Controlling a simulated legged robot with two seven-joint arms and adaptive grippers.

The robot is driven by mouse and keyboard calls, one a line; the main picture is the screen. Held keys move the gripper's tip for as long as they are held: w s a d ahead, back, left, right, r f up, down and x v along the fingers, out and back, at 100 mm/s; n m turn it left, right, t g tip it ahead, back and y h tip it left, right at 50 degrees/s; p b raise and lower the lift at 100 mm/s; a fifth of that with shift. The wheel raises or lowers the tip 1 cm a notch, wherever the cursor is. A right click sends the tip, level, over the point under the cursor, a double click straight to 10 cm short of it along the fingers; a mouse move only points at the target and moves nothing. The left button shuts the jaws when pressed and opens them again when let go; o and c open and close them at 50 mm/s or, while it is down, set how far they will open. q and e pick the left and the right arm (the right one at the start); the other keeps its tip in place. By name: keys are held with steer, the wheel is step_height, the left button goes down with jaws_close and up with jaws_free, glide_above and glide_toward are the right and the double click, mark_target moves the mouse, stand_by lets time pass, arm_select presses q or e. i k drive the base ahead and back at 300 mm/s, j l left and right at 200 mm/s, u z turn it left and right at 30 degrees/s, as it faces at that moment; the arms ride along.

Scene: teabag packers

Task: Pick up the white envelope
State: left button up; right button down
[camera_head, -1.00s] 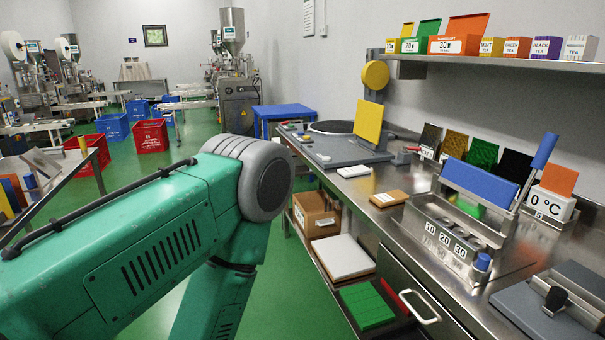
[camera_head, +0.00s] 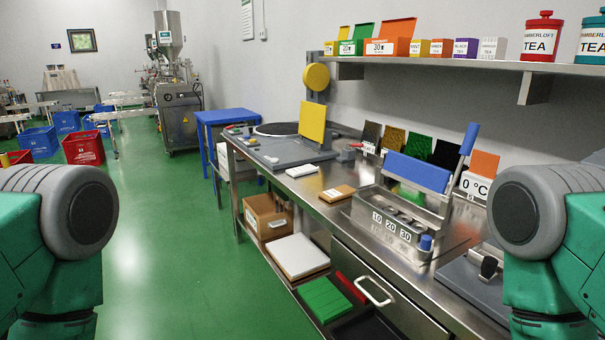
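A small flat white piece (camera_head: 302,170), which looks like the white envelope, lies on the steel counter (camera_head: 291,184) near its front edge. It is beside the grey machine base with the yellow plate, and nothing covers it. Only green and grey links of my two arms show, at the left and right picture edges. Neither of my grippers is in view, and neither arm is near the white piece.
A steel holder marked 10, 20, 30 (camera_head: 391,227) stands right of the packet. A shelf (camera_head: 451,65) with tea boxes hangs above. Under the counter are a cardboard box (camera_head: 267,216), a white slab (camera_head: 298,256) and a green block (camera_head: 323,299). Green floor at left is free.

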mark_target(296, 172)
steer(key=i+j+z, duration=0.1)
steer(key=z, duration=0.4)
steer(key=i+j+z, duration=0.1)
steer(key=z, duration=0.4)
steer(key=i+j+z, duration=0.1)
steer(key=j+z, duration=0.15)
steer(key=z, duration=0.25)
steer(key=i+j+z, duration=0.1)
steer(key=j+z, duration=0.35)
steer(key=j, duration=0.9)
steer(key=k+j+z, duration=0.1)
steer(key=j+z, duration=0.4)
steer(key=j, duration=0.9)
